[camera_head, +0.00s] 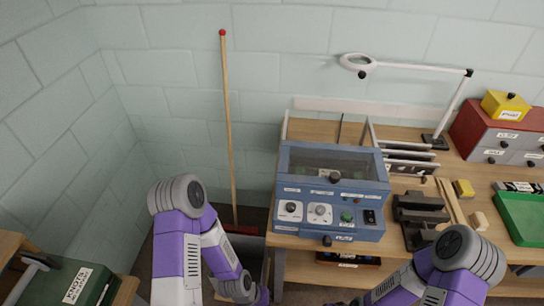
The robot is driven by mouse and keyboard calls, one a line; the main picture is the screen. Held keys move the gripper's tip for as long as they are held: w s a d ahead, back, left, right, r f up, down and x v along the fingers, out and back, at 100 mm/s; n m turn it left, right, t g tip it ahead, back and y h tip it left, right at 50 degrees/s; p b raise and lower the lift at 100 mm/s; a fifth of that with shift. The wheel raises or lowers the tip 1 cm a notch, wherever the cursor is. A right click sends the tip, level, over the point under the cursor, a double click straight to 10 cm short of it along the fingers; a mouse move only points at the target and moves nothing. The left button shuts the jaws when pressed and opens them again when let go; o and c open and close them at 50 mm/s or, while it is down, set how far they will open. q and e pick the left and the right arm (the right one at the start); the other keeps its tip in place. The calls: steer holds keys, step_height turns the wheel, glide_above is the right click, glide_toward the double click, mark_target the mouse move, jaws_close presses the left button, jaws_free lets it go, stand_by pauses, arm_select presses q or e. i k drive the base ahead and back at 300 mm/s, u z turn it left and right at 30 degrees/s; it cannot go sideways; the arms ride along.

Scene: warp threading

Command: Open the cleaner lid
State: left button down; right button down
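The cleaner is a blue box-shaped machine (330,240) standing on the wooden bench. Its lid (325,160) has a dark see-through panel and a black knob (335,177) at its front edge. The lid appears closed, lying over the top of the box. The front panel has two white dials, a green button and a black switch. Below them is another dark knob (327,241). My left arm reaches down left of the cleaner and my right arm lies at its lower right. Both grippers are out of the picture, below the bottom edge.
A lamp (358,62) arches behind the bench. Dark metal blocks (420,215), wooden pieces and a green tray (520,218) lie right of the cleaner. A red-topped drawer cabinet (500,135) stands far right. A long wooden pole (229,130) leans on the wall at left.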

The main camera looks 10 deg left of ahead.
mark_target(383, 185)
steer(key=u, duration=1.2)
steer(key=k, duration=0.75)
steer(key=z, duration=1)
steer(key=i, duration=1)
steer(key=u, duration=0.05)
